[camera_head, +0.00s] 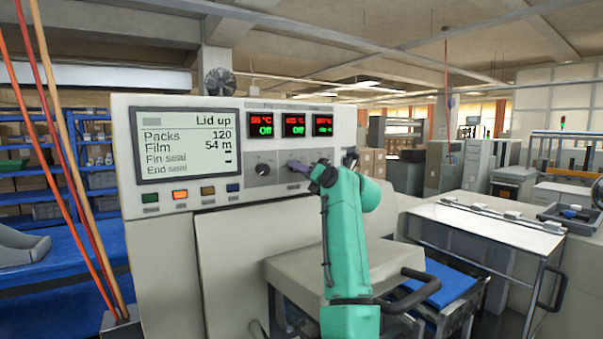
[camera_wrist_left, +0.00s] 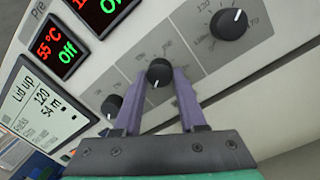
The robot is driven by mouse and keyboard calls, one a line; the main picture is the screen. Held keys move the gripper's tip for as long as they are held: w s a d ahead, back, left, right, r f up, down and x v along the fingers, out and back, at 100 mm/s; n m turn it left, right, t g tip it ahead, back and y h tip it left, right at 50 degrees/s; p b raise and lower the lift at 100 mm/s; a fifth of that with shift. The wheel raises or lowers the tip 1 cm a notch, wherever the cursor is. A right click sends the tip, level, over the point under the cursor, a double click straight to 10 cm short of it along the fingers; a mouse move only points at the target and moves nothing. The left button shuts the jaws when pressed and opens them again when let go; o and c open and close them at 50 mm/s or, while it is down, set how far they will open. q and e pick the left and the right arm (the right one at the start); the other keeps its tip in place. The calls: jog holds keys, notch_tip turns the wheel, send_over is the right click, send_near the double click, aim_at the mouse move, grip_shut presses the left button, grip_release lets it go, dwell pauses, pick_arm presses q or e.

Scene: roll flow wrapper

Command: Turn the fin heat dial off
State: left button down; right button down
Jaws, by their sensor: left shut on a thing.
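Three black dials sit in a row on the machine's front panel. In the left wrist view, the middle dial (camera_wrist_left: 159,72) stands between the two purple fingers of my left gripper (camera_wrist_left: 158,78), which is shut on it. Its white pointer line shows, but its label is too blurred to read. The left dial (camera_wrist_left: 112,106) and right dial (camera_wrist_left: 230,23) are outside the fingers. In the head view, the left dial (camera_head: 263,170) shows clear, and my gripper (camera_head: 297,166) and arm cover much of the others. My right gripper is not in view.
Above the dials are temperature displays; the left display (camera_head: 261,125) and middle display (camera_head: 293,125) read Off in green. A larger screen (camera_head: 187,145) reads "Lid up". Colored buttons (camera_head: 180,194) sit below it. A black handle (camera_head: 403,292) protrudes at the lower right.

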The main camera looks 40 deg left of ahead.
pick_arm(q)
jog(key=shift+n, duration=0.3)
jog(key=shift+c, duration=2.4)
grip_release()
jog(key=shift+a, duration=0.1)
jog(key=b+v, duration=0.6)
jog(key=v, duration=0.8)
jog(key=shift+d, duration=0.25)
